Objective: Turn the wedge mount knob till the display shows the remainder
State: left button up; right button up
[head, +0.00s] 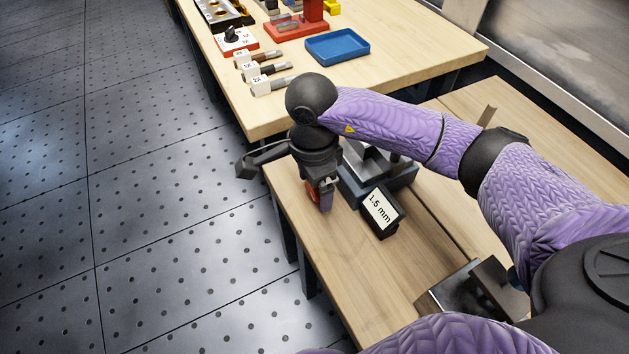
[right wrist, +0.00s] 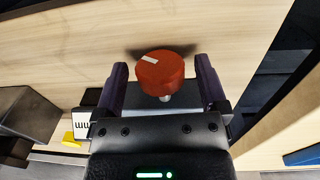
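The wedge mount (head: 366,180) is a dark block with a grey metal top on the near bench. Its display (head: 380,211), a tilted white panel in a black housing, reads "1.5 mm". The red knob (right wrist: 162,72) has a white pointer mark and a short pale shaft. In the head view the knob (head: 312,190) is partly hidden by my right gripper (head: 320,195). In the right wrist view my right gripper (right wrist: 161,85) is open, with one finger on each side of the knob and visible gaps between. My left gripper is not in view.
A dark metal block (head: 478,290) sits on the near bench. The far table (head: 415,60) holds a blue tray (head: 338,47), a red stand (head: 297,24), several cylinders with white tags (head: 262,71) and a white box with a black dial (head: 236,40). The floor at left is clear.

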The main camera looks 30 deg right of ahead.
jog(key=c, duration=1.1)
jog(key=shift+s+t, duration=0.1)
jog(key=shift+t, duration=0.5)
jog(key=shift+f+t+b, duration=0.15)
jog(key=shift+t+b, duration=0.3)
jog(key=shift+t, duration=0.15)
jog(key=shift+s+f+t+b, duration=0.1)
jog(key=shift+t+b, duration=0.3)
jog(key=shift+t, duration=0.1)
jog(key=shift+r+t, duration=0.2)
jog(key=shift+t, duration=0.3)
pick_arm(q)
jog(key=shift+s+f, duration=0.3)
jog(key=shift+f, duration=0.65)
pick_arm(e)
jog(key=o, duration=1.3)
